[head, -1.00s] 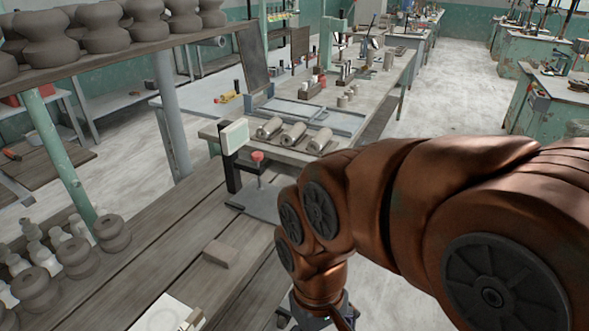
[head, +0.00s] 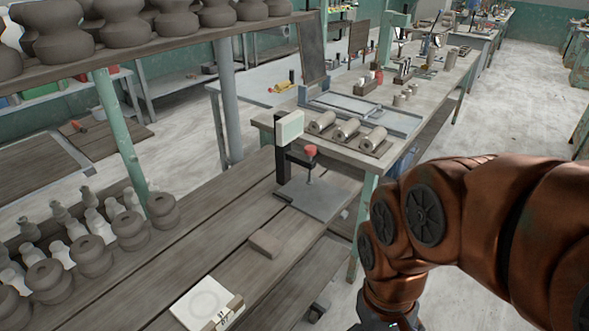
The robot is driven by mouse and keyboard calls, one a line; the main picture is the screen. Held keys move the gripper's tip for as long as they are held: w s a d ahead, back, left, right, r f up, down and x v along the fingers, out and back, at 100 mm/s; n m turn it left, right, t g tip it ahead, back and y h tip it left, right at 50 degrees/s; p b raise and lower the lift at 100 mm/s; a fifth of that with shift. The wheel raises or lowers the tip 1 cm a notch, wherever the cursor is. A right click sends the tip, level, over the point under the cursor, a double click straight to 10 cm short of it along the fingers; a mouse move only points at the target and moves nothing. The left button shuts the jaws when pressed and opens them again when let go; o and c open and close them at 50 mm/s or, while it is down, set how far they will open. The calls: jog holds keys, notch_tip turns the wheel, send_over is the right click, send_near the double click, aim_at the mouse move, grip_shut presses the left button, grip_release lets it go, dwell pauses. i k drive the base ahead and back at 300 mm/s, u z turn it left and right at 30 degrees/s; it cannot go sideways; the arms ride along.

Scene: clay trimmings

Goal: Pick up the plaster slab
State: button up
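A white, flat, square slab, which looks like the plaster slab (head: 197,299), lies on the wooden plank bench at the bottom of the head view. It has a faint round mark on top. A small tan piece with dark lettering sits at its right edge. My gripper (head: 388,324) shows only as a dark top part at the bottom edge, right of the slab and apart from it. Its fingers are out of the frame.
A small grey-brown block (head: 266,243) lies on the bench beyond the slab. A stand with a red knob (head: 310,151) stands at the bench's far end. Clay pots (head: 130,229) line the left side, near a green post (head: 120,130). Bare planks lie between.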

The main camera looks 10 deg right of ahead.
aim_at(209, 307)
jog(key=u, duration=0.3)
jog(key=k, duration=0.35)
jog(key=u, duration=1)
jog(key=k, duration=1)
jog(key=u, duration=0.4)
jog(key=i, duration=1.1)
jog(key=u, duration=0.3)
